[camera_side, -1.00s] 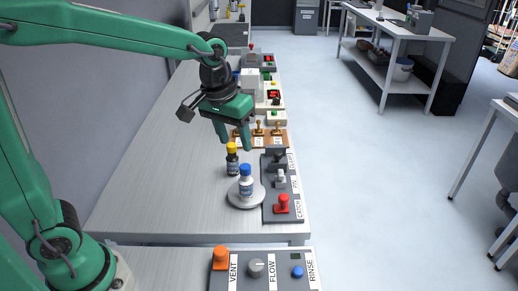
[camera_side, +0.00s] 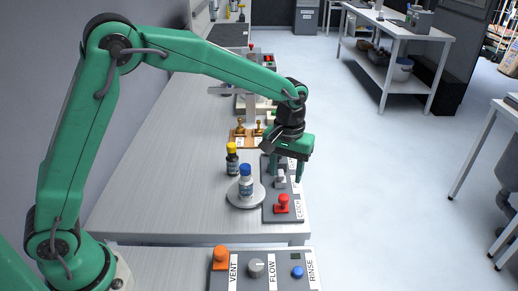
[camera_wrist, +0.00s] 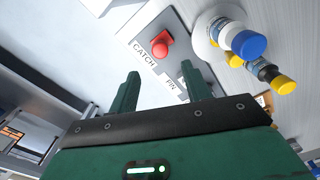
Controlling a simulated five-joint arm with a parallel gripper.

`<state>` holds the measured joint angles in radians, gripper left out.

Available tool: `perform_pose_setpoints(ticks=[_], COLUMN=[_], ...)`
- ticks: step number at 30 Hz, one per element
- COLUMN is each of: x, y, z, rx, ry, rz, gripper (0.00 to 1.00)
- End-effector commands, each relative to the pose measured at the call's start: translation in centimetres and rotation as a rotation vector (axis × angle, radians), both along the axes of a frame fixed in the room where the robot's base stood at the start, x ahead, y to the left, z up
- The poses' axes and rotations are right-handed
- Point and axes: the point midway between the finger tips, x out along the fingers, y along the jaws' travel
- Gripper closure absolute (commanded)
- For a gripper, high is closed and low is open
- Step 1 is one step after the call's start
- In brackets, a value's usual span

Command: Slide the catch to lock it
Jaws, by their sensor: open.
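The catch is a red knob (camera_side: 282,204) at the near end of a dark grey panel (camera_side: 283,217), with a CATCH label beside it. In the wrist view the red knob (camera_wrist: 161,44) stands beyond my fingertips, above the CATCH label (camera_wrist: 144,57). A light grey pin knob (camera_side: 280,180) sits behind it on the same panel. My gripper (camera_side: 285,178) is open and empty over the panel's middle and far part, behind the red knob and apart from it. Its two fingers (camera_wrist: 164,84) show in the wrist view, one partly covering the PIN area.
A blue-capped bottle (camera_side: 245,182) stands on a round white plate (camera_side: 245,202) left of the panel. A yellow-capped bottle (camera_side: 232,160) stands behind it. A nearer panel (camera_side: 240,283) carries VENT, FLOW and RINSE controls. The left part of the table (camera_side: 170,190) is clear.

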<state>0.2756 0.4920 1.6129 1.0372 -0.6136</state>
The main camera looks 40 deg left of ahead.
Motion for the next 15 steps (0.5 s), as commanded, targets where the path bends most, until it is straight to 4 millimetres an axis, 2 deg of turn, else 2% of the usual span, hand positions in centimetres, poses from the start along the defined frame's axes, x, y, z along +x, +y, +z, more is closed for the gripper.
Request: perform_pose_setpoints(ticks=[8, 15], x=[-0.1, -0.1], y=[0.0, 0.0], z=[-0.8, -3.2], rx=[0.000, 0.001], ry=[0.002, 0.003], rz=[-0.001, -0.001], gripper=[0.52, 0.52])
